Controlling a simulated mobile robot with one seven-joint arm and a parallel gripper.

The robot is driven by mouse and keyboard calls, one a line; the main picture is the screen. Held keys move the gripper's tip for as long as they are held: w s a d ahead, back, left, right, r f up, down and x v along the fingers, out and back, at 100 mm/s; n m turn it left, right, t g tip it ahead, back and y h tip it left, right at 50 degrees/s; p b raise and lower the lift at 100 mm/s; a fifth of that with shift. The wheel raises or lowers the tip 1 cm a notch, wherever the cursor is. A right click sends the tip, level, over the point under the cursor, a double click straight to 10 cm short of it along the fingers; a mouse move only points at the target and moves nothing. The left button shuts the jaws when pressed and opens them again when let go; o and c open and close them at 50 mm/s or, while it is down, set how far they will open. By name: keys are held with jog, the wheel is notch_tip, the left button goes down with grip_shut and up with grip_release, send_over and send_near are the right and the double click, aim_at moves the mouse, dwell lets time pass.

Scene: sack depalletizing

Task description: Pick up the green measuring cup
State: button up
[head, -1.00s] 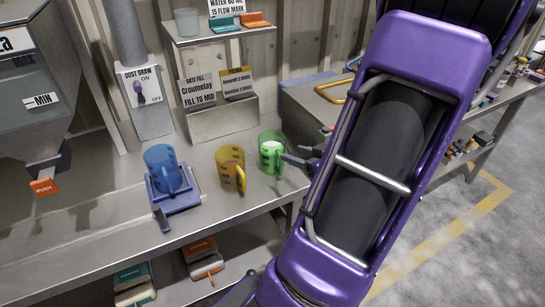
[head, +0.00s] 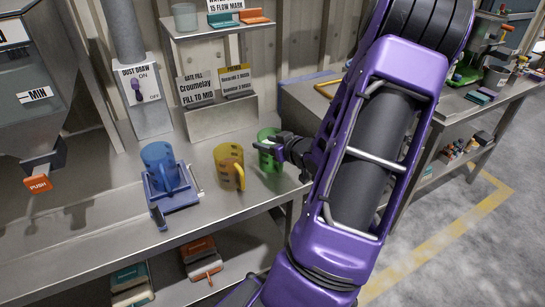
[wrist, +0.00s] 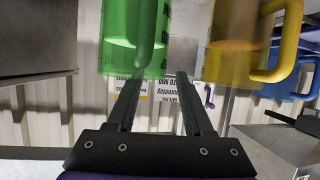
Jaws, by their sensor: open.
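The green measuring cup (head: 268,150) stands upright on the metal bench, to the right of the yellow cup (head: 229,166). My gripper (head: 284,148) is at the green cup's right side in the head view and hides part of it and its handle. In the wrist view the picture is inverted; the green cup (wrist: 128,38) shows at the top with its handle above the gap between my fingers (wrist: 159,78). The fingers are apart with nothing held between them. Whether they touch the cup cannot be told.
A blue cup (head: 159,166) sits on a blue stand (head: 176,201) further left. The yellow cup is close beside the green one. Behind are a metal block with signs (head: 222,118) and a dust draw switch (head: 138,92). The bench front edge is clear.

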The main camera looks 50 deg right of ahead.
grip_shut()
jog(key=shift+f, duration=0.1)
dwell(1.3)
